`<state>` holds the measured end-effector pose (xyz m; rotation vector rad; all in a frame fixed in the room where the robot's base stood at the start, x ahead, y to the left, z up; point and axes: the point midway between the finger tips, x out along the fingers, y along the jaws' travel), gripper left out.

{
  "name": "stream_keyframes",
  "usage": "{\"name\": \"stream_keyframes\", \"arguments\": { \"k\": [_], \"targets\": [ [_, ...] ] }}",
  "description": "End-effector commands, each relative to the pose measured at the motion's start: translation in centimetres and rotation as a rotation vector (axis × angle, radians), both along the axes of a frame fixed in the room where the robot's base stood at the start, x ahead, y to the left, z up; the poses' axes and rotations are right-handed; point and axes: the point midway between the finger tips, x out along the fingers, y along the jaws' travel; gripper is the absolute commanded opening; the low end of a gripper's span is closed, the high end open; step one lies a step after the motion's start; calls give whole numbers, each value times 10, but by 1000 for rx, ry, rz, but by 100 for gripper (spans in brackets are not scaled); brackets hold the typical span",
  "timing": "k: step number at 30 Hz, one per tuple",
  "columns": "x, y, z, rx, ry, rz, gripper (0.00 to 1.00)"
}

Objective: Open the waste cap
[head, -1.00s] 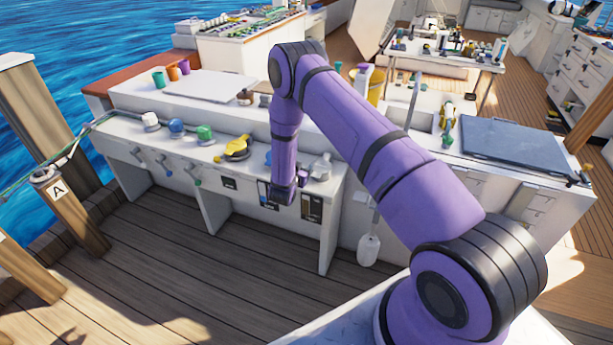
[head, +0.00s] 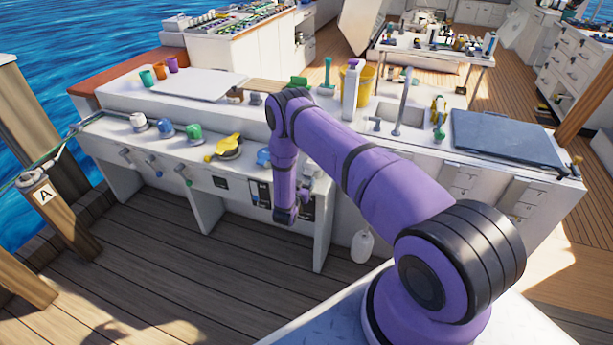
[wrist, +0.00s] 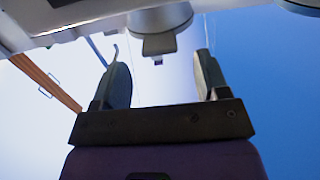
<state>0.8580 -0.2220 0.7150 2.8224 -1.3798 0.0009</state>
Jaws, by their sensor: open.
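My gripper (head: 288,217) hangs in front of the white counter, near its front panel. In the wrist view its two fingers (wrist: 163,80) are spread apart with nothing between them. Beyond them is a pale grey rounded fitting (wrist: 160,25) with a short tab, apart from the fingers. On the counter are a white cap (head: 137,122), a blue cap (head: 165,128), a green cap (head: 194,133), a large yellow cap (head: 222,148) and another blue cap (head: 263,157). I cannot tell which one is the waste cap. My arm hides the counter to their right.
The white counter (head: 110,140) has small valve handles below its left caps. Dark label panels (head: 258,190) are on its front near my gripper. A white bottle (head: 362,247) hangs right of it. The wooden deck (head: 190,265) in front is clear.

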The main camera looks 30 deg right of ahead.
Motion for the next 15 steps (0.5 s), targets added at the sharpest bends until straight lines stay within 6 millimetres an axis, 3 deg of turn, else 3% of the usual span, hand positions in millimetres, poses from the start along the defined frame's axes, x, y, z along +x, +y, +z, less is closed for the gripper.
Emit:
{"name": "stream_keyframes", "arguments": {
  "k": [6,15],
  "targets": [
    [17,-23,0,1,-1,0,68],
    [24,-31,0,0,1,1,68]
  ]
}}
